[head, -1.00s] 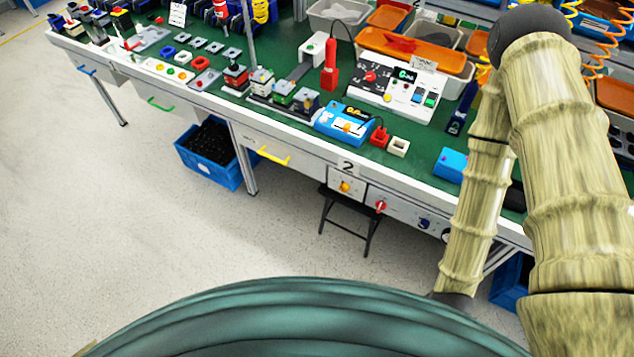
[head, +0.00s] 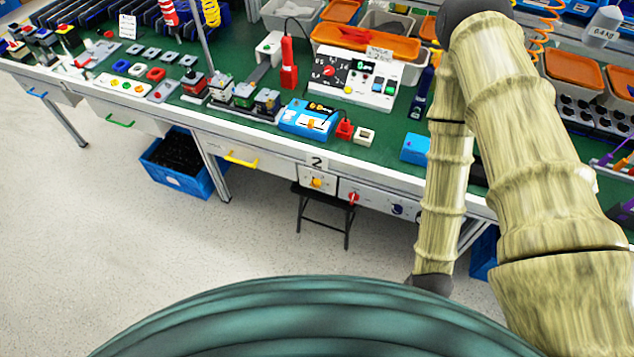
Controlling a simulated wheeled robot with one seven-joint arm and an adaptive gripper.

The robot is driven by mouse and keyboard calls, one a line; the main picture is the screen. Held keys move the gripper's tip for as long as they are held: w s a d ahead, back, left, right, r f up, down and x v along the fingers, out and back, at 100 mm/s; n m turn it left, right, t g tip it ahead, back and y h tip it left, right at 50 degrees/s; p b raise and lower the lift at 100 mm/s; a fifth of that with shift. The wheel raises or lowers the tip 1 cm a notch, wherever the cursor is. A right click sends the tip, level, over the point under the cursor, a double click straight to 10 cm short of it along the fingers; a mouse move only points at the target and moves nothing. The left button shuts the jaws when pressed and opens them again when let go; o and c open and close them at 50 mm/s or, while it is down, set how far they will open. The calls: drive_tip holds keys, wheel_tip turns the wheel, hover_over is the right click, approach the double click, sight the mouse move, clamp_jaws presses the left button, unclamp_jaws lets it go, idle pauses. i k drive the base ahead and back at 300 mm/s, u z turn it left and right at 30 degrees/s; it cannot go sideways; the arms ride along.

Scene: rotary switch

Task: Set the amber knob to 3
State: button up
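An amber knob (head: 317,183) sits on a pale panel on the bench's front edge, under a plate (head: 316,162) marked 2. Its pointer and scale are too small to read. A red knob (head: 353,197) and a dark blue knob (head: 397,210) sit to its right on the same front. A blue box (head: 309,119) on the bench top above also carries a small orange part. My arm hangs down at the right, in front of the bench. My gripper is not in view; the arm goes out of sight behind my green body near the bottom.
The green bench top (head: 215,128) holds several switches and devices, a white control panel (head: 352,80) and orange bins (head: 367,40). A yellow drawer handle (head: 241,159), a dark stool (head: 323,215) and a blue crate (head: 178,163) are near the front.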

sight(316, 184)
drive_tip(key=z, duration=2.7)
drive_tip(key=k, duration=1.05)
drive_tip(key=u, duration=1.95)
